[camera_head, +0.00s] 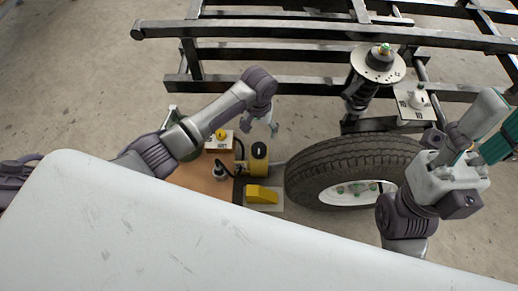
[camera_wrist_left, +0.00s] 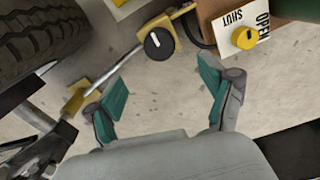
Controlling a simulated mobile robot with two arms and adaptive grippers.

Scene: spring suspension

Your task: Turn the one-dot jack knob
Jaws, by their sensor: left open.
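My left gripper (camera_head: 262,124) is open and empty, reaching down beside the yellow jack cylinder (camera_head: 258,157). In the left wrist view its teal-padded fingers (camera_wrist_left: 163,88) are spread apart over bare concrete. A round black knob with a white pointer line (camera_wrist_left: 158,43) sits on a yellow block beyond the fingertips, apart from them. I cannot make out dots on it. To its right, a yellow knob (camera_wrist_left: 244,38) sits on a white plate reading OPEN and SHUT. That yellow knob shows in the head view too (camera_head: 221,134). My right gripper (camera_head: 487,134) is open and empty at the far right.
Dark frame rails (camera_head: 300,30) cross the back. A yellow wedge (camera_head: 262,194) and a brown surface (camera_head: 200,178) are near the jack.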

